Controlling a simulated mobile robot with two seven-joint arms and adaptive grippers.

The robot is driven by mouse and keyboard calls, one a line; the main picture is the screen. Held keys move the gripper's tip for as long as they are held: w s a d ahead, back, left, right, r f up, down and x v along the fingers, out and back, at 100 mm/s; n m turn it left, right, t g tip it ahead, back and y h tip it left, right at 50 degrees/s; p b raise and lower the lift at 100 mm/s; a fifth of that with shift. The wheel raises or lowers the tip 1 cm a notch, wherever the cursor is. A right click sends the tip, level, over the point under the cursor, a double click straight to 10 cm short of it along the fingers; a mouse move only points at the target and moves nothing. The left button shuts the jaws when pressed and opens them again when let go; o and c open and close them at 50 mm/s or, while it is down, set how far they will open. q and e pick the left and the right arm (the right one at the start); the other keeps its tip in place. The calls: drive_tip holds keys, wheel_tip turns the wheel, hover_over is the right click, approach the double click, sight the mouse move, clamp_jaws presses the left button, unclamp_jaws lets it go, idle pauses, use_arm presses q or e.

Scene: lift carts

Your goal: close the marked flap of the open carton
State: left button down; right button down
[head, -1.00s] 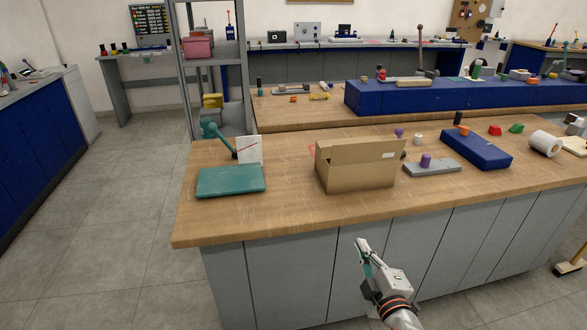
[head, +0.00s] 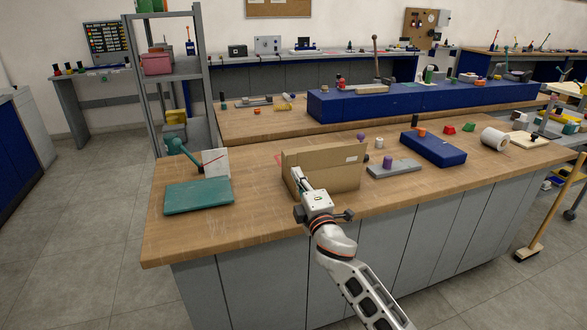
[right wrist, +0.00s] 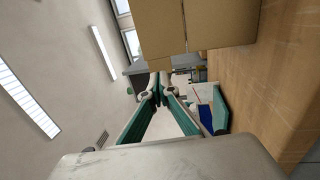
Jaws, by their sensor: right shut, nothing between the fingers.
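The open carton (head: 343,182) is a brown cardboard box on the near wooden bench. A long flap (head: 318,156) with a white label at its right end stands up along its top. My right gripper (head: 296,174) is shut and empty at the carton's left front, covering part of its front wall. In the right wrist view the carton (right wrist: 222,22) fills the top, above the closed fingertips (right wrist: 158,92). I cannot tell whether the fingers touch it. My left gripper is not in view.
A teal slab (head: 198,196) with a lever lies left of the carton. A grey block (head: 394,169) with a purple knob lies to its right, then a blue box (head: 433,149) and a white roll (head: 494,138). The bench top (head: 250,225) in front is clear.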

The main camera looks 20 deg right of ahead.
sight(290, 161)
drive_tip(key=shift+w+r, duration=0.2)
drive_tip(key=shift+w, duration=1.65)
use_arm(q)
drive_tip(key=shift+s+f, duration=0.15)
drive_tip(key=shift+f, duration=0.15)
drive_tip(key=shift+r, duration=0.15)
use_arm(e)
drive_tip(key=shift+r, duration=0.1)
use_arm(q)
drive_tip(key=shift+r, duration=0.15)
use_arm(e)
drive_tip(key=shift+w+r, duration=0.1)
